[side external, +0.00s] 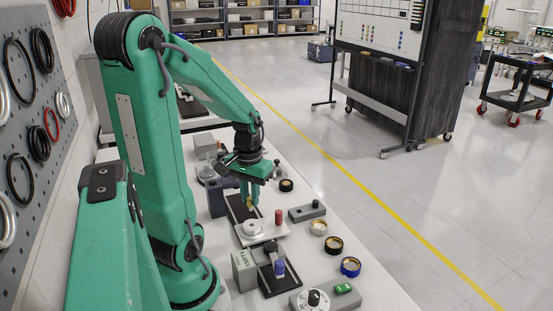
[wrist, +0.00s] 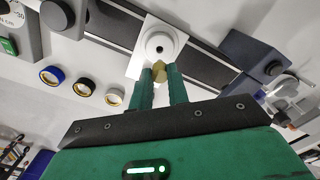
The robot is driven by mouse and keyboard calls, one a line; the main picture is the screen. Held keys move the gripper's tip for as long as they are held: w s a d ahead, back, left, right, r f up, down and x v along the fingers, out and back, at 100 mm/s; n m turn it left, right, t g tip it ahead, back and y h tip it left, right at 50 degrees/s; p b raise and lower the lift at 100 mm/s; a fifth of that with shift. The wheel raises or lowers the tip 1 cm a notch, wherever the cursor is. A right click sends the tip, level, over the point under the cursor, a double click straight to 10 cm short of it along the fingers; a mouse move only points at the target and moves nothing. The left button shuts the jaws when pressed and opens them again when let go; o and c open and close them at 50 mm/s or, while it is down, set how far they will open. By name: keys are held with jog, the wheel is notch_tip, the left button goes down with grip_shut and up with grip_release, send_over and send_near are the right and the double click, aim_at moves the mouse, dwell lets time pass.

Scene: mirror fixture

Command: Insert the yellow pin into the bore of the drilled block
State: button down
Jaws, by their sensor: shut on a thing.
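The yellow pin (wrist: 159,71) is held between the two teal fingers of my gripper (wrist: 161,82), which is shut on it. In the wrist view, a white round part with a dark central hole (wrist: 160,47), seemingly the drilled block with its bore, lies just beyond the pin. It sits on a white square plate (wrist: 137,66). In the side view, my gripper (side external: 250,197) points down over the bench, above and behind the white round part (side external: 252,227). The pin's lower end is hard to make out, and it appears apart from the hole.
A red cylinder (side external: 278,216) stands close to the round part. A dark blue block (side external: 216,198) stands behind. A grey block with a dark knob (side external: 307,211) and several rings, including a blue one (side external: 350,266), lie to the right. A dark rail (wrist: 112,30) runs beneath the plate.

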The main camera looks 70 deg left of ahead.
aim_at(251, 210)
jog(key=shift+f, duration=0.15)
jog(key=shift+f, duration=1.75)
jog(key=shift+f, duration=1.15)
dwell(1.7)
jog(key=c, duration=0.9)
grip_release()
jog(key=shift+r, duration=0.15)
jog(key=shift+r, duration=3.4)
